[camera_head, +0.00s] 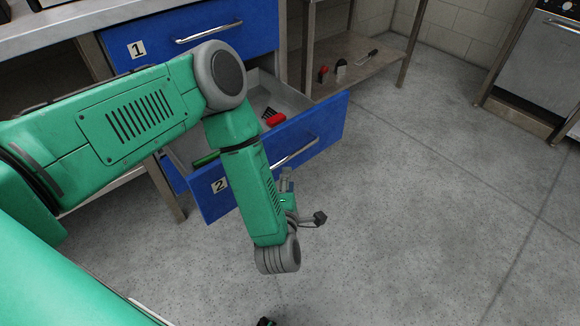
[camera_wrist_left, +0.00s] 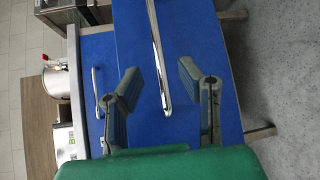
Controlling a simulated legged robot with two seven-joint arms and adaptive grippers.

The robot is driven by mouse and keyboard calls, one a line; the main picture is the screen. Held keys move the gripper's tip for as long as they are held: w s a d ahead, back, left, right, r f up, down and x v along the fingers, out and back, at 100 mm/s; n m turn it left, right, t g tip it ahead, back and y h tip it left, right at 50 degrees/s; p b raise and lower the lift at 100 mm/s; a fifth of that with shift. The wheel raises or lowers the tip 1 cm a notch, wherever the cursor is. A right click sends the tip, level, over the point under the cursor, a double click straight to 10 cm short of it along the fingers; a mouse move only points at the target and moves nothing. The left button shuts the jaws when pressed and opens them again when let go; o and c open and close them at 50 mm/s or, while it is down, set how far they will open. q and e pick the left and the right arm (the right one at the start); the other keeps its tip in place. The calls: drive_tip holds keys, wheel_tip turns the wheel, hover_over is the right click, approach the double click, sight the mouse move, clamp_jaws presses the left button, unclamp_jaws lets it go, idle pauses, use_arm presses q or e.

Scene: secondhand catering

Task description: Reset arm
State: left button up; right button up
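My left arm comes in from the left in the head view and bends down in front of the open blue drawer 2 (camera_head: 325,130). My left gripper (camera_head: 318,217) is partly hidden behind its wrist there. In the left wrist view the left gripper (camera_wrist_left: 160,84) is open, its two fingers apart with nothing between them. A blue front with a long metal handle (camera_wrist_left: 158,60) shows beyond the fingers, apart from them. Drawer 2's handle (camera_head: 297,152) is also clear of the arm in the head view.
Blue drawer 1 (camera_head: 245,25) is shut above. Drawer 2 holds a red item (camera_head: 275,119) and a green item (camera_head: 206,159). A low shelf (camera_head: 350,60) with small tools and a steel appliance (camera_head: 540,60) stand behind. The grey floor (camera_head: 420,220) at right is clear.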

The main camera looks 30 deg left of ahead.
use_arm(q)
drive_tip(key=shift+v, duration=1)
drive_tip(key=s+d+m+g+h+p, duration=0.1)
drive_tip(key=s+m+g+h+p, duration=0.75)
drive_tip(key=m, duration=0.65)
drive_tip(key=s+a+r+m+g+y+p, duration=0.1)
drive_tip(key=s+a+r+m+g, duration=0.1)
drive_tip(key=s, duration=0.6)
drive_tip(key=s+a+r+m+g+y, duration=0.1)
drive_tip(key=s+a+m+g, duration=0.3)
drive_tip(key=s+m, duration=0.3)
drive_tip(key=s, duration=0.2)
drive_tip(key=shift+s+a+r+m+p, duration=0.25)
drive_tip(key=shift+s+r+m+p, duration=0.05)
drive_tip(key=shift+s+r+p, duration=0.1)
drive_tip(key=shift+w, duration=0.15)
